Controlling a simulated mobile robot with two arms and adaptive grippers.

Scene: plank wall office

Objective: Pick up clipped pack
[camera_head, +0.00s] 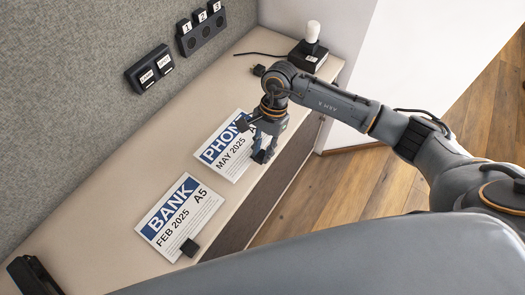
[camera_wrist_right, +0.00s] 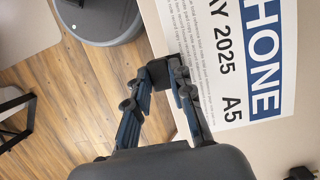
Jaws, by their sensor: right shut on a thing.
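The PHONE pack (camera_head: 222,156), white sheets with a blue band marked MAY 2025, lies on the desk. The right wrist view shows it too (camera_wrist_right: 222,82), with A5 printed on it and a black clip (camera_wrist_right: 159,73) at its edge. My right gripper (camera_head: 262,153) is at the pack's edge near the desk's front. In the right wrist view its fingertips (camera_wrist_right: 163,72) are shut on the clip. The BANK pack (camera_head: 178,220), marked FEB 2025 A5, lies nearer on the desk with its own black clip (camera_head: 190,247). My left gripper is not in view.
The beige desk (camera_head: 110,215) runs along a grey fabric panel (camera_head: 70,90) with numbered hooks (camera_head: 201,28) and a labelled black switch box (camera_head: 150,68). A black-based device with a white top (camera_head: 311,42) stands at the far end. A dark object (camera_head: 35,275) lies lower left.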

